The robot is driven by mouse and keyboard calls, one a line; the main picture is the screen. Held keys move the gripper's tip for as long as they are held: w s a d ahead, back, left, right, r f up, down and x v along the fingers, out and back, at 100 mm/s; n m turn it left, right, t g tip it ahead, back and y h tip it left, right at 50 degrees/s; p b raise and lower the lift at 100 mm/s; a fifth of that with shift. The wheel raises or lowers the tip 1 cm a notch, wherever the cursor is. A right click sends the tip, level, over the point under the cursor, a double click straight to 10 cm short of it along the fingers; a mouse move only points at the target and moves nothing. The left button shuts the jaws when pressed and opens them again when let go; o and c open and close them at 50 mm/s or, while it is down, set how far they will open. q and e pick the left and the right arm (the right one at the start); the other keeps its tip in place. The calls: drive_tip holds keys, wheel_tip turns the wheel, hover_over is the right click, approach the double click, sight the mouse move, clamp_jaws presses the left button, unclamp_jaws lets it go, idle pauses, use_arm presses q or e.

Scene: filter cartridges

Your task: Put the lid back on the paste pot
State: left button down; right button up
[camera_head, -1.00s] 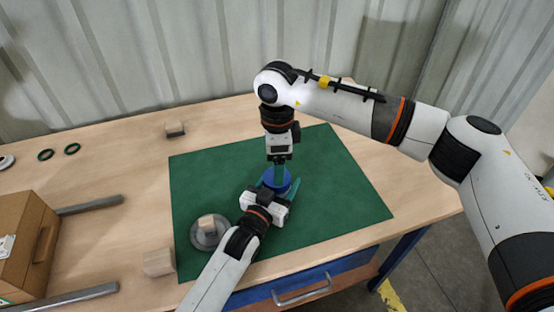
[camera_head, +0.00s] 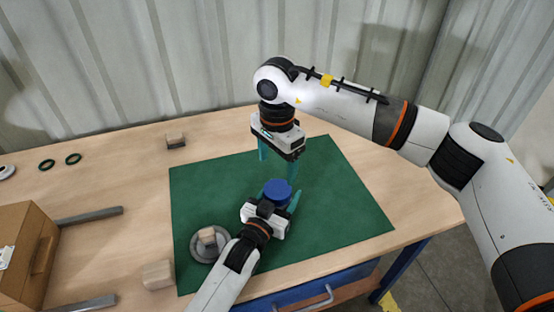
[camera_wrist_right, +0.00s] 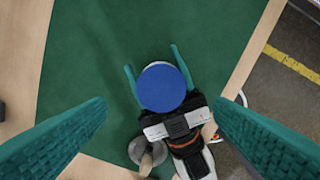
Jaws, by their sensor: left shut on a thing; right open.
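The paste pot with its round blue lid (camera_head: 276,192) stands on the green mat (camera_head: 210,190). In the right wrist view the lid (camera_wrist_right: 162,87) looks like a flat blue disc on top of the pot, with a thin pale rim (camera_wrist_right: 151,65) showing at its far edge. My left gripper (camera_head: 272,200) is shut on the pot, one teal finger on each side. My right gripper (camera_head: 278,158) is open and empty above and behind the pot, clear of the lid. Most of the pot's body is hidden under the lid and behind the left gripper.
The mat's right side is clear.

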sight(277, 188)
drive_tip(key=shift+f, duration=3.95)
drive_tip(key=c, duration=1)
drive_tip(key=shift+m, duration=1.8)
drive_tip(key=shift+r, duration=0.1)
drive_tip(key=o, duration=1.1)
drive_tip(key=shift+c, duration=0.2)
